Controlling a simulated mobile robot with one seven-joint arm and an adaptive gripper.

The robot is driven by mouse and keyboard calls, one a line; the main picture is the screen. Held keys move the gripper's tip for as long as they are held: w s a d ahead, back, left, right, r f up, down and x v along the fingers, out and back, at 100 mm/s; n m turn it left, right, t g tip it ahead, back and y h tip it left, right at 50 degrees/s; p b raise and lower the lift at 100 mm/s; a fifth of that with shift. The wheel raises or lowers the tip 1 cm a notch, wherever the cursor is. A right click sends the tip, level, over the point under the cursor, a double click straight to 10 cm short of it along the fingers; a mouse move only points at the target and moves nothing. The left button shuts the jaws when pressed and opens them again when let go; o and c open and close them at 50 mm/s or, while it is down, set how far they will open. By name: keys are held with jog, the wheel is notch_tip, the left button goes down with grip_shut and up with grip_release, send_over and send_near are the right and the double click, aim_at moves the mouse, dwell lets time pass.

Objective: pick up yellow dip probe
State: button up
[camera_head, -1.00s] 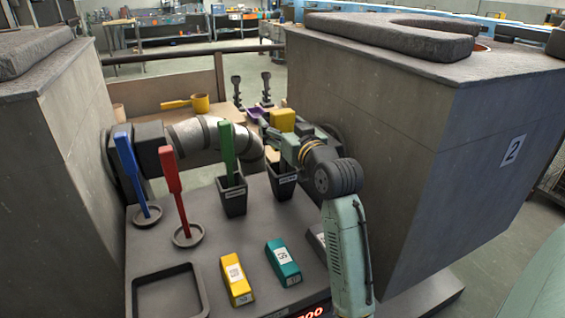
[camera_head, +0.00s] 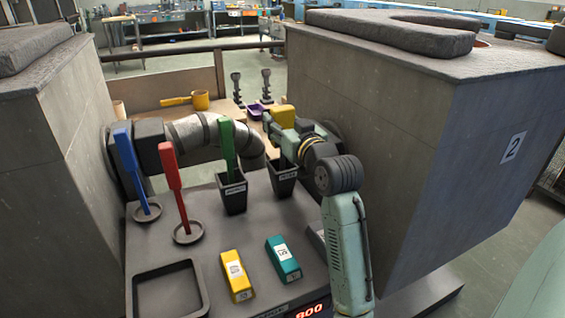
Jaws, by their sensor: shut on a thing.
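The yellow dip probe (camera_head: 283,115) shows as a thick yellow upper end above my gripper (camera_head: 277,134). My gripper is shut on it, beyond the right dark cup (camera_head: 284,181). My wrist and arm hide its lower part, so I cannot tell whether its tip is clear of the cup.
A green probe (camera_head: 228,150) stands in the left dark cup (camera_head: 234,196). Blue (camera_head: 130,165) and red (camera_head: 172,180) probes stand in round dishes at left. Yellow (camera_head: 236,275) and teal (camera_head: 283,259) blocks lie in front, beside an empty tray (camera_head: 140,290). Tall grey furnaces flank both sides.

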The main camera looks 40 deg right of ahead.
notch_tip(320, 180, up, 10)
jog(key=shift+b, duration=0.9)
notch_tip(320, 180, down, 10)
jog(key=shift+r+p, duration=0.1)
jog(key=shift+p, duration=0.8)
jog(key=shift+s+d, duration=0.1)
